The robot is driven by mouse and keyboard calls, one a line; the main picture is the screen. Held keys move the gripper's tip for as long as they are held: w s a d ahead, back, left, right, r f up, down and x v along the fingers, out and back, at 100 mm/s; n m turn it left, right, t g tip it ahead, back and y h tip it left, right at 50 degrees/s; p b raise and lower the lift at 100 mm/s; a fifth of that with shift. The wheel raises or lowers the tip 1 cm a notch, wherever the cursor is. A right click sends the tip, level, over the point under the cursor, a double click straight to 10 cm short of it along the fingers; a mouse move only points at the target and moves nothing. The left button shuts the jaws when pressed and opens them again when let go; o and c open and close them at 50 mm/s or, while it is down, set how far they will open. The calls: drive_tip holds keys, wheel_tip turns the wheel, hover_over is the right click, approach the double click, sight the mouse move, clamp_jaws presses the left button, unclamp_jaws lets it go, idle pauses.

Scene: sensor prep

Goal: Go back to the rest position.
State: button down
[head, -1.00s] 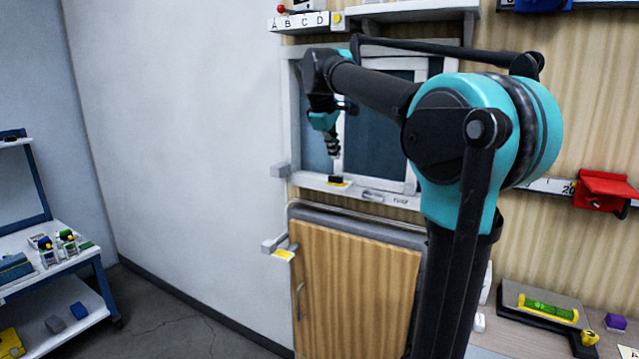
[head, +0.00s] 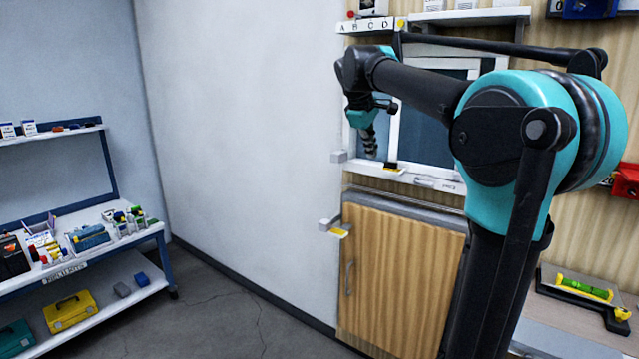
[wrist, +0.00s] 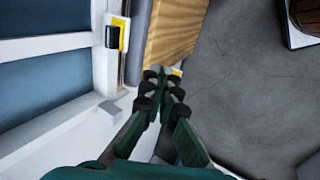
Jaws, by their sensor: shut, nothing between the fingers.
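My gripper (head: 370,150) hangs pointing down at the end of my raised arm, in front of the left part of the window in the head view. In the wrist view its fingers (wrist: 163,88) are together with nothing between them. The window sill (head: 430,183) is below and beside it, and the gripper appears apart from it. A black block on a yellow patch (head: 392,167) sits on the sill; it also shows in the wrist view (wrist: 112,37). What my arm covers of the window is hidden.
A wooden cabinet door (head: 395,270) is below the sill, with a grey bracket (head: 330,223) at its left. A shelf unit (head: 140,237) with tools and boxes stands at the left. A level on a dark board (head: 583,290) lies at the lower right. The floor (head: 240,310) between is clear.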

drive_tip(key=s+d+f+m+y, duration=0.1)
drive_tip(key=s+f+m, duration=0.2)
drive_tip(key=s+f, duration=0.7)
drive_tip(key=s+d+f+m+y, duration=0.1)
drive_tip(key=s+f+m, duration=0.3)
drive_tip(key=s+f, duration=0.6)
drive_tip(key=s+d+f+m+y, duration=0.1)
drive_tip(key=s+f, duration=0.9)
drive_tip(key=f, duration=1)
drive_tip(key=d+m, duration=0.1)
drive_tip(key=m, duration=0.1)
drive_tip(key=shift+d+m, duration=0.2)
drive_tip(key=shift+m, duration=0.2)
